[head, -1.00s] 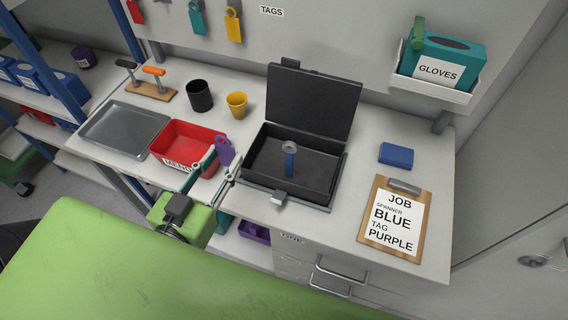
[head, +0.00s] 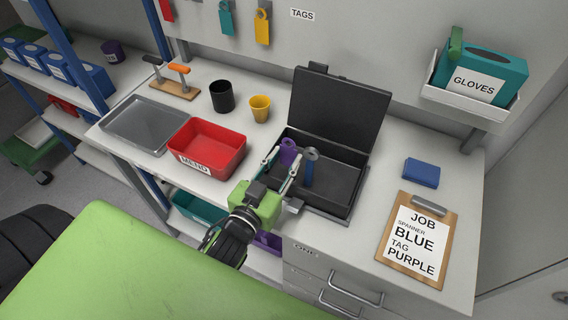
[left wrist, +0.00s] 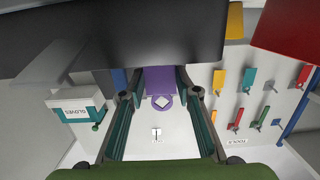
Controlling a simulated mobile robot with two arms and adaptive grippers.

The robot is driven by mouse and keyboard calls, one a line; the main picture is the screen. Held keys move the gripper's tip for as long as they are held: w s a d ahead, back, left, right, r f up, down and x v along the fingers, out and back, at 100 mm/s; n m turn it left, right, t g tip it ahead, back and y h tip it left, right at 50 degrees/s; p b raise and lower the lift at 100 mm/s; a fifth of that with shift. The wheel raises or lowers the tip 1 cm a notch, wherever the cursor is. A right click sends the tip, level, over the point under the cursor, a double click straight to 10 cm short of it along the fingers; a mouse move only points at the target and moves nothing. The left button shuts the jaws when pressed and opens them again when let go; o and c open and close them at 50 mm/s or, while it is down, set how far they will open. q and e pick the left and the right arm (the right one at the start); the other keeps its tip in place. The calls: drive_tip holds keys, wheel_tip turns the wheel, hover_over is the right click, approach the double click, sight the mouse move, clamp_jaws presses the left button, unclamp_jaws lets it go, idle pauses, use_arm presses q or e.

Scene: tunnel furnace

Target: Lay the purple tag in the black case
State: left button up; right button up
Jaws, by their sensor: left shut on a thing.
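The purple tag (head: 288,150) is held between the fingertips of my left gripper (head: 284,172), over the left part of the open black case (head: 338,190). In the left wrist view the purple tag (left wrist: 160,86) sits between the two fingers, with its holed end towards the camera. A blue spanner (head: 309,168) with a grey ring end is in the case, just right of the tag. The case lid stands open at the back. I cannot tell whether the tag touches the case floor. My right gripper is not in view.
A red MEND bin (head: 208,150) stands left of the case, with a grey tray (head: 143,124) beyond it. A black cup (head: 222,96) and a yellow cup (head: 260,108) stand behind. A blue block (head: 421,172) and the job clipboard (head: 412,240) lie to the right.

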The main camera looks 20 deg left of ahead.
sight(288, 163)
use_arm(q)
drive_tip(key=shift+f, duration=0.85)
drive_tip(key=shift+f, duration=0.5)
drive_tip(key=shift+f+b, duration=0.1)
drive_tip(key=shift+b, duration=0.2)
drive_tip(key=o, duration=0.6)
drive_tip(key=shift+s+f, duration=0.1)
